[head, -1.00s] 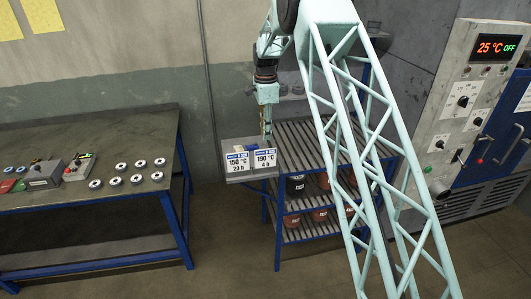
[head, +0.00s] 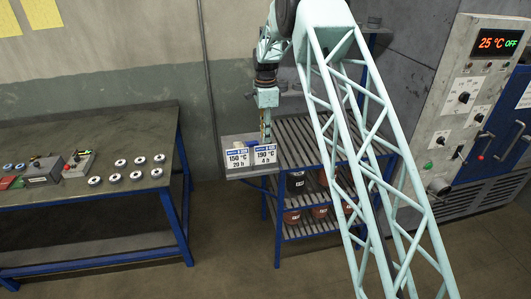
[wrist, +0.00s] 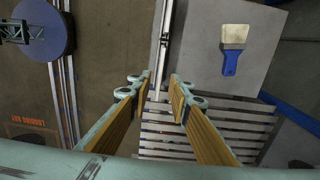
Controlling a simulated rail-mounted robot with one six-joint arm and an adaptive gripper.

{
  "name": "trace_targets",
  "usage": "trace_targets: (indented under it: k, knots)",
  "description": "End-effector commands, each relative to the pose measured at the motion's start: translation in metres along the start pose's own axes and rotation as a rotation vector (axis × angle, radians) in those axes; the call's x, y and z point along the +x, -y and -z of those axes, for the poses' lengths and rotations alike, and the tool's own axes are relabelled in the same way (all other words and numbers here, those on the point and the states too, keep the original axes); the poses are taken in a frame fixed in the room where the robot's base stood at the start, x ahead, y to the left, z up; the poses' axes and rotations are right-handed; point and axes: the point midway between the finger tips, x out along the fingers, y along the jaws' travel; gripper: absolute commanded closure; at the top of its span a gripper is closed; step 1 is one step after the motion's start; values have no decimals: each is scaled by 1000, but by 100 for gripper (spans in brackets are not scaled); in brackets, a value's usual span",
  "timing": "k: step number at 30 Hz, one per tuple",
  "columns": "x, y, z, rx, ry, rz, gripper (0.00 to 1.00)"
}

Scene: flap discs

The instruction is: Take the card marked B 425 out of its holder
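Two white cards with blue headers stand side by side at the front of a grey shelf. The left card (head: 237,161) reads 150 °C, 20 h, and the right card (head: 264,154) reads 190 °C, 4 h. The header codes are too small to read, so I cannot tell which is B 425. My gripper (head: 265,134) points down just behind and above the right card. In the wrist view, my gripper (wrist: 160,78) is open, its fingers parted on either side of a thin upright strip that looks like card or holder edges seen from above. I cannot see contact.
A brush with a blue handle (wrist: 230,62) lies on the grey shelf beside the gripper. A slatted blue rack (head: 297,130) with pots below stands right of the cards. A workbench (head: 80,150) with several discs is at left, an oven panel (head: 484,110) at right.

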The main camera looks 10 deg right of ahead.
Motion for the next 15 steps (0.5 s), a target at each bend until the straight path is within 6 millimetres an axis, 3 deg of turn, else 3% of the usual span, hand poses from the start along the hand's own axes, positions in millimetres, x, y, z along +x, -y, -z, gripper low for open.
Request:
trace_targets:
  k: [9,15]
  knots:
    - [50,0,0,0,0,0,82]
    - [73,-1,0,0,0,-1,82]
